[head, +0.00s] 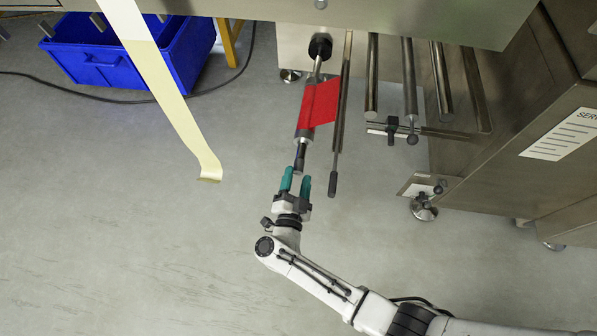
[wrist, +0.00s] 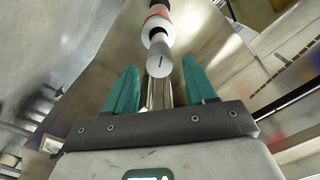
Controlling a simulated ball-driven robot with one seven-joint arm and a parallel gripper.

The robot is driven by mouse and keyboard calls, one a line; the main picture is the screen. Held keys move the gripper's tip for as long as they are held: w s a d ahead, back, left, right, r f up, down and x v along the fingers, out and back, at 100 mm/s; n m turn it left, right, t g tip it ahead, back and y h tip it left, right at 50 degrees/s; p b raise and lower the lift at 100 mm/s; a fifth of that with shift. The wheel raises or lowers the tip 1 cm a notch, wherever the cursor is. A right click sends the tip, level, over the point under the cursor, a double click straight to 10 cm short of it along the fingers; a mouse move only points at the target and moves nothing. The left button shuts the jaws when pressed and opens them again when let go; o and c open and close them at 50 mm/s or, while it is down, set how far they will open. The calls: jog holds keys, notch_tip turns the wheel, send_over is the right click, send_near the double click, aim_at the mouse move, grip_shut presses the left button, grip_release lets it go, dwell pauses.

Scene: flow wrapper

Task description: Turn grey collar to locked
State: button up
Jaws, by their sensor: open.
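The grey collar (wrist: 158,64) is a short cylinder with a small dark line on its end face. In the wrist view it shows between and beyond my two teal fingertips. In the head view the front end of the spindle (head: 299,158) is dark and narrow, and I cannot clearly tell the collar's outline there. My gripper (head: 296,181) is just in front of that end, fingers pointing at it. It is open and empty, with a finger to either side of the collar's line in the wrist view (wrist: 160,72). No locked marking is readable.
Red film (head: 320,103) hangs around the spindle behind the collar. A long bar with a dark handle (head: 333,184) runs close on the right. Metal rollers (head: 409,80) and a cabinet (head: 540,140) stand further right. A pale strip (head: 170,90) hangs left; floor between is clear.

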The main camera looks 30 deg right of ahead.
aim_at(299, 173)
jog(key=shift+b+x, duration=0.4)
jog(key=shift+x, duration=1.1)
jog(key=c, duration=1)
